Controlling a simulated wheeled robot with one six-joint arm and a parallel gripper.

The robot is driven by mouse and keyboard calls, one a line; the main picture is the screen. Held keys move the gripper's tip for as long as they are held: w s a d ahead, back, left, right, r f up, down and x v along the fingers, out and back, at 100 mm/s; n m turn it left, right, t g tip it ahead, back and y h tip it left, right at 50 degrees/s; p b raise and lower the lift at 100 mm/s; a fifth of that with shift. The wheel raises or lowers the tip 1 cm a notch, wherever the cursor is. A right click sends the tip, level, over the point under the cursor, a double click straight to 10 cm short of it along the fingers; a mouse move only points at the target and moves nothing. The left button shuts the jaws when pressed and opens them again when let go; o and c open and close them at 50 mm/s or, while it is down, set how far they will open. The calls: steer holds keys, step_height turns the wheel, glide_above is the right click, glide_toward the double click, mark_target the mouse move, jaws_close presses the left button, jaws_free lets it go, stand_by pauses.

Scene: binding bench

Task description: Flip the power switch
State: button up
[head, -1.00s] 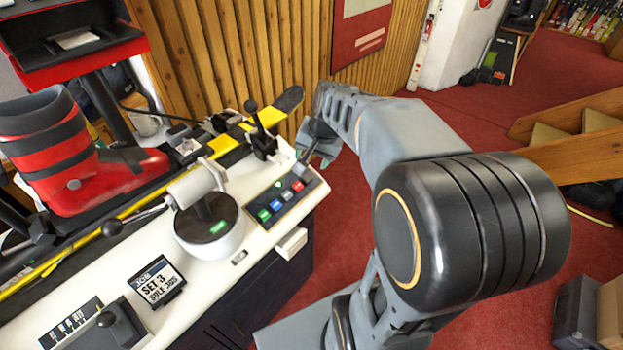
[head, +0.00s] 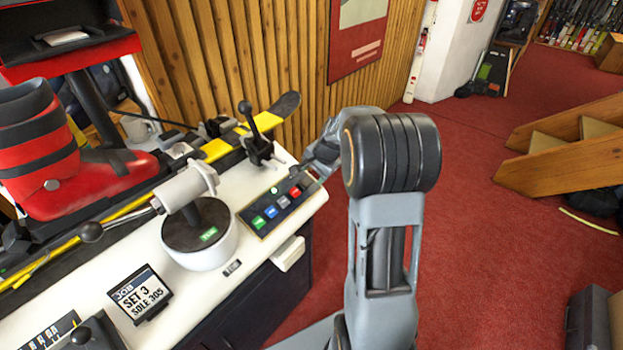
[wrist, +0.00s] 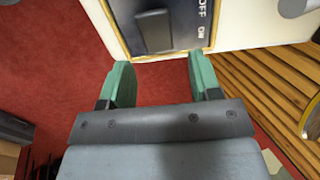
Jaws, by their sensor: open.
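The power switch (wrist: 153,32) is a dark grey rocker on a dark panel. It shows at the top of the wrist view beside white OFF and ON lettering. My gripper (wrist: 161,70) has two green-tipped fingers spread apart, with nothing between them. The fingertips are just short of the panel's edge, and the switch lies beyond them between the finger lines. In the head view the control panel (head: 262,226) sits at the bench's right end, with several coloured buttons. There my gripper is at the panel's far right corner, its fingers mostly hidden.
The white bench (head: 208,290) carries a round-based clamp (head: 203,235), a black-knobbed lever (head: 256,130), a job card (head: 140,295) and a red ski boot (head: 85,180). A slatted wood wall (head: 225,60) stands behind. Red carpet (head: 480,240) to the right is open floor.

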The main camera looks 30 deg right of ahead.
steer(key=shift+x, duration=1.35)
